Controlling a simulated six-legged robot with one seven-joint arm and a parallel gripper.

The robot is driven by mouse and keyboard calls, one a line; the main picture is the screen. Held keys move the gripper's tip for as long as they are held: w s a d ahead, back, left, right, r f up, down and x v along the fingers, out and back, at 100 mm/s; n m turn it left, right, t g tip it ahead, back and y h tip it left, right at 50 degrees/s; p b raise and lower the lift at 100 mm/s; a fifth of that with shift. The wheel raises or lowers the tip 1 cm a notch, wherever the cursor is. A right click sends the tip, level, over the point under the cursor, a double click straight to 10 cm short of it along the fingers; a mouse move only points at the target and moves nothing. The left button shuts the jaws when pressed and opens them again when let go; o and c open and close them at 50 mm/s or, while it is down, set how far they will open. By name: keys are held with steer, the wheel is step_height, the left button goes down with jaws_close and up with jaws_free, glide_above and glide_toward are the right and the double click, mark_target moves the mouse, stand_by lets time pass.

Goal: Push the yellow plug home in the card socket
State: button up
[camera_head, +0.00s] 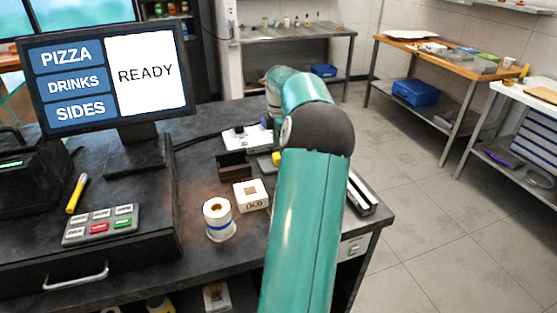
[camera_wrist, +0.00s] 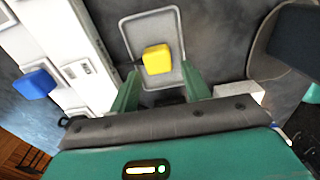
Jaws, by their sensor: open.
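The yellow plug (camera_wrist: 157,59) lies in a shallow grey tray (camera_wrist: 134,24) in the wrist view. In the head view the yellow plug (camera_head: 277,159) shows just left of my arm, with part of the tray (camera_head: 264,165) beside it. My gripper (camera_wrist: 160,75) is open, its two green fingers pointing toward the tray on either side of the plug's near end; I cannot tell whether they touch it. A white unit with socket openings (camera_wrist: 78,70) runs along the left, and a blue plug (camera_wrist: 36,84) sits at it. The head view also shows the white unit (camera_head: 245,138); my arm hides my gripper there.
A dark open box (camera_head: 233,166), a white box (camera_head: 250,195) and a paper roll (camera_head: 218,218) stand left of my arm. A keypad (camera_head: 100,226), yellow marker (camera_head: 77,194) and order screen (camera_head: 110,75) are farther left. The counter's right edge lies just beyond my arm.

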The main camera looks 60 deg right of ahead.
steer(key=shift+f, duration=0.1)
steer(key=f, duration=0.5)
steer(key=shift+w, duration=0.2)
steer(key=c, duration=0.7)
